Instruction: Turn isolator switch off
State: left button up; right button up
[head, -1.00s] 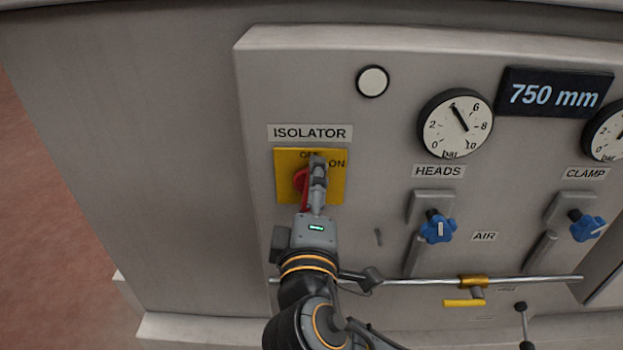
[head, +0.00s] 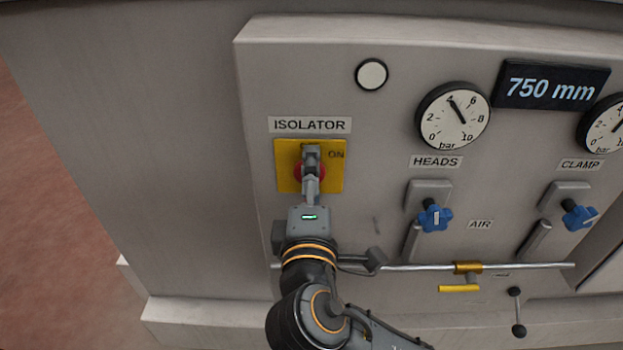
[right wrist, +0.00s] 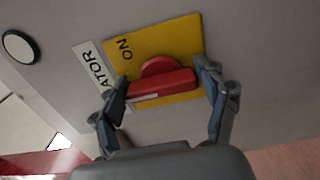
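The isolator switch has a yellow plate (head: 335,180) and a red knob with a bar handle (right wrist: 165,87). In the right wrist view the bar lies along the plate's up-down direction, across from the ON mark rather than toward it. My right gripper (head: 311,165) is at the knob in the head view. In the right wrist view its two fingers (right wrist: 163,88) stand at the two ends of the red bar and appear to touch it. The ON mark is visible; the plate's top middle is hidden behind the gripper. My left gripper is not in view.
A round white lamp (head: 371,75), the HEADS gauge (head: 453,116) and a 750 mm display (head: 551,85) are above right. Blue knobs (head: 435,216) and a horizontal rail (head: 410,267) lie right of and below the switch. The panel left of it is bare.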

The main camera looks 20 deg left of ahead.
jog(key=shift+o, duration=1.2)
jog(key=shift+w, duration=0.1)
jog(key=v, duration=0.7)
jog(key=shift+s, duration=0.3)
jog(key=shift+d, duration=0.1)
